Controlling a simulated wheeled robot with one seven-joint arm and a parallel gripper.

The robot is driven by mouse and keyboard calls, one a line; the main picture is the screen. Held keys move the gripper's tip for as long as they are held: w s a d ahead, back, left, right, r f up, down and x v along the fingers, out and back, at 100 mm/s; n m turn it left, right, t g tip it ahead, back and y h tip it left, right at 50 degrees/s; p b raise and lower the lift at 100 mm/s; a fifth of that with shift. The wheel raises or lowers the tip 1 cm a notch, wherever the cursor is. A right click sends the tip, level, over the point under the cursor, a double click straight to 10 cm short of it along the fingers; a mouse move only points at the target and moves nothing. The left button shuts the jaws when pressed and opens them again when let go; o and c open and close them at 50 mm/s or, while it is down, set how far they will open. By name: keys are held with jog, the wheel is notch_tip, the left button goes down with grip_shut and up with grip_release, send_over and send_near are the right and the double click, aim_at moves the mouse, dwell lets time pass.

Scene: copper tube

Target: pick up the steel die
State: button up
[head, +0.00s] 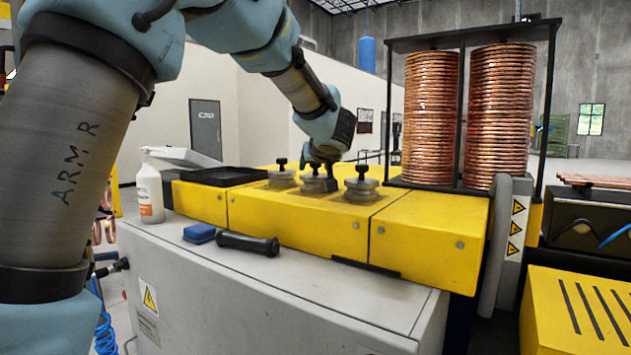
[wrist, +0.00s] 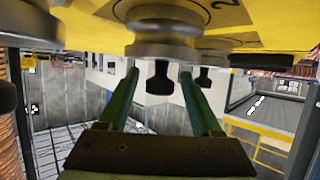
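Several steel dies with black knobs stand in a row on the yellow machine top. The left die (head: 282,179), the middle die (head: 314,184) and the right die (head: 361,190) all show in the head view. My gripper (head: 320,158) is right over the middle die and partly hides its knob. In the wrist view, which looks upside down, a steel die (wrist: 163,42) has its black knob (wrist: 159,84) between the two green fingers of my gripper (wrist: 159,74). The fingers are open, with a gap on each side of the knob.
Copper coils (head: 431,115) stand in a black rack behind on the right. A black tray (head: 222,175) is left of the dies. A white bottle (head: 150,193), a blue block (head: 199,233) and a black handle (head: 247,243) are on the grey ledge in front.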

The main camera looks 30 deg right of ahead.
grip_shut()
dwell(0.3)
dwell(0.8)
jog(key=shift+r, duration=0.2)
